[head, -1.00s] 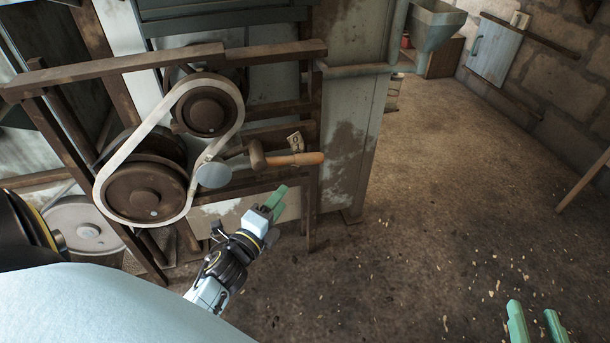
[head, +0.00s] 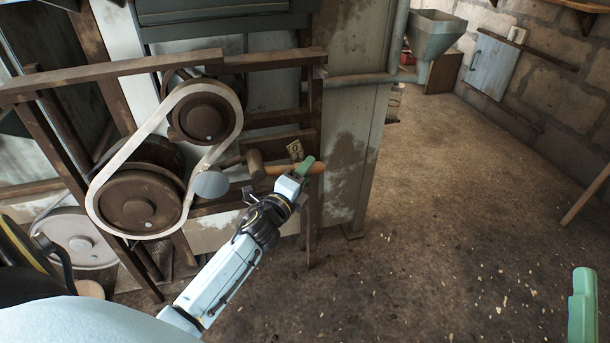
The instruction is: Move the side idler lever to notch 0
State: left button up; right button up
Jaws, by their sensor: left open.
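The side idler lever has an orange-brown wooden handle (head: 318,169) pointing right and a dark hub (head: 255,164). A small tag (head: 295,150) with a dark mark, seemingly a 0, sits just above the handle. The grey idler disc (head: 211,185) lies left of the lever, against the pale belt (head: 103,179). My left gripper (head: 306,166) is open, its green fingers over the handle and hiding part of it. I cannot tell whether the fingers straddle the handle or touch it.
The belt runs around a small upper pulley (head: 204,118) and a larger lower pulley (head: 140,203). A brown frame rail (head: 130,67) crosses above them. A post stands just right of the lever. The floor (head: 440,200) to the right is largely clear.

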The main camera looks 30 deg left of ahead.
pick_arm(q)
jog(key=shift+w, duration=0.25)
grip_shut()
dwell(0.3)
